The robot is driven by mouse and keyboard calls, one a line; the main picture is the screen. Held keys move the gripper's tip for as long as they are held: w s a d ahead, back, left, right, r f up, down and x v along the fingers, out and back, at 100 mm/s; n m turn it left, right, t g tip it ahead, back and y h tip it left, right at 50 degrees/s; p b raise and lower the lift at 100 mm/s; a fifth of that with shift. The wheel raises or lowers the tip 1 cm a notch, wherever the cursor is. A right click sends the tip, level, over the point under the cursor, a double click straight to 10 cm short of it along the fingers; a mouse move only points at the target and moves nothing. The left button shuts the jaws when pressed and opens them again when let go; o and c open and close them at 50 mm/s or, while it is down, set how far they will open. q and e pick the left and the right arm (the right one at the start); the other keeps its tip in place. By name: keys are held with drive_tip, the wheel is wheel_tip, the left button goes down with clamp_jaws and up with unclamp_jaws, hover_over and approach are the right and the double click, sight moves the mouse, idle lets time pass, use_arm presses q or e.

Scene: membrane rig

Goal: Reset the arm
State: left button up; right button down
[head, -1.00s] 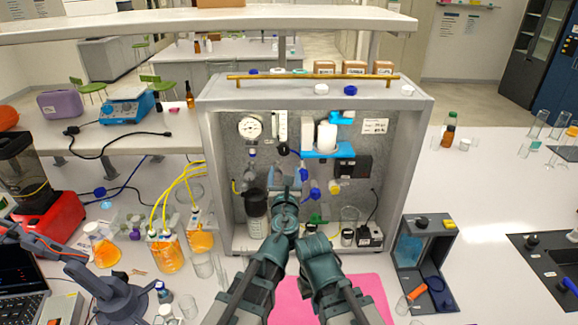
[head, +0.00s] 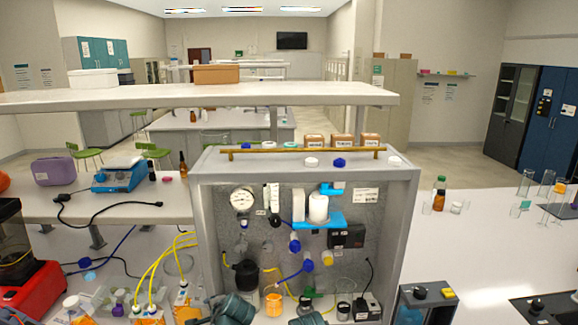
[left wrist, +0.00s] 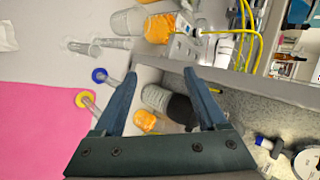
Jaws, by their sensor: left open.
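My left gripper (left wrist: 161,73) is open in the left wrist view, with nothing held between its two fingers. A clear vessel (left wrist: 157,98) and an orange-filled bottle (left wrist: 145,122) show beyond and between the fingers; I cannot tell how far off they are. In the head view only dark teal parts of my arms show at the bottom edge, in front of the rig, and no fingertips show there. My right gripper is not seen. The grey membrane rig (head: 408,225) stands upright behind them, with a gauge (head: 242,200) and blue fittings inside.
A pink mat (left wrist: 45,100) lies on the bench, with a blue-capped tube (left wrist: 99,75) and a yellow-capped tube (left wrist: 82,99) near its edge. Yellow tubing (head: 158,265) and orange flasks stand left of the rig. A grey box (head: 444,306) stands to its right.

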use_arm(q)
drive_tip(key=s+d+f+n+g+h, duration=0.4)
drive_tip(key=s+f+n+g+h, duration=0.25)
drive_tip(key=s+n, duration=0.5)
drive_tip(key=s+d+f+m+b, duration=0.1)
drive_tip(key=d+f+b, duration=0.2)
drive_tip(key=f+b, duration=0.1)
drive_tip(key=s+d+f+m+y+b, duration=0.1)
drive_tip(key=s+d+f+b, duration=0.1)
drive_tip(key=d+f+b, duration=0.2)
drive_tip(key=s+d+f+m+g+y+b, duration=0.1)
drive_tip(key=s+d+f+m+b, duration=0.1)
drive_tip(key=d+f+b, duration=0.1)
drive_tip(key=shift+s+d+f+b, duration=0.15)
drive_tip(key=shift+d+f+b, duration=0.1)
drive_tip(key=shift+f+b, duration=0.25)
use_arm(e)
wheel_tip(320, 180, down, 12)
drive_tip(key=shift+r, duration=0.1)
use_arm(q)
drive_tip(key=shift+s+d+f, duration=0.15)
drive_tip(key=shift+s+d, duration=0.1)
drive_tip(key=shift+d, duration=0.05)
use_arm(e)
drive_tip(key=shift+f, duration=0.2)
